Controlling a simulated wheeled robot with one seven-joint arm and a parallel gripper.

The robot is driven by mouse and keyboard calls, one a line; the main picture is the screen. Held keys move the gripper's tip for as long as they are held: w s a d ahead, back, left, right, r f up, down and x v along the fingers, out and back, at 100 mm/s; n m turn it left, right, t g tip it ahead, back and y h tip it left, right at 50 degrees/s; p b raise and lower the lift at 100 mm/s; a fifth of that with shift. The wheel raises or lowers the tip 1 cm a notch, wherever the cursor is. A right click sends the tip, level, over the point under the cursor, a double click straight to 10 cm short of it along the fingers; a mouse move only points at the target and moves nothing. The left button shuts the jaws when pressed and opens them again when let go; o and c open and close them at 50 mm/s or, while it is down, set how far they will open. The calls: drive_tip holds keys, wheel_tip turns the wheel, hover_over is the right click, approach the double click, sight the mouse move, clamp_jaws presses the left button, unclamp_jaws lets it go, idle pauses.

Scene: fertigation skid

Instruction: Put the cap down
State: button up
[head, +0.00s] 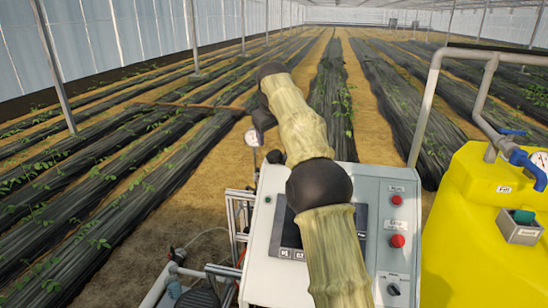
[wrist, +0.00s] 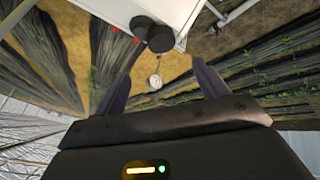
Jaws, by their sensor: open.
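My gripper (wrist: 162,84) is open, with its two dark fingers wide apart in the wrist view and nothing held between them. No cap can be picked out for certain. A teal piece (head: 524,216) sits in a small grey box (head: 519,236) on the yellow tank, far to the right of my gripper; I cannot tell if it is the cap. Black round parts (wrist: 158,38) show by the cabinet's corner in the wrist view, beyond the fingertips.
A pale control cabinet (head: 399,225) with red buttons stands below my arm. The yellow tank (head: 470,220), a grey pipe (head: 432,90) and a blue-handled valve (head: 526,162) take up the right side. Covered crop rows lie beyond.

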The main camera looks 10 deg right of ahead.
sight(274, 154)
drive_tip(key=p+x, duration=0.1)
drive_tip(key=x, duration=0.4)
drive_tip(key=p+x, duration=0.1)
drive_tip(key=x, duration=0.1)
drive_tip(key=p+x, duration=0.1)
drive_tip(key=x, duration=0.1)
drive_tip(key=shift+s+f, duration=0.2)
drive_tip(key=shift+f, duration=0.05)
drive_tip(key=shift+w+f, duration=0.25)
drive_tip(key=shift+f, duration=0.25)
drive_tip(key=shift+d, duration=0.1)
drive_tip(key=shift+s, duration=0.1)
drive_tip(key=c, duration=1.1)
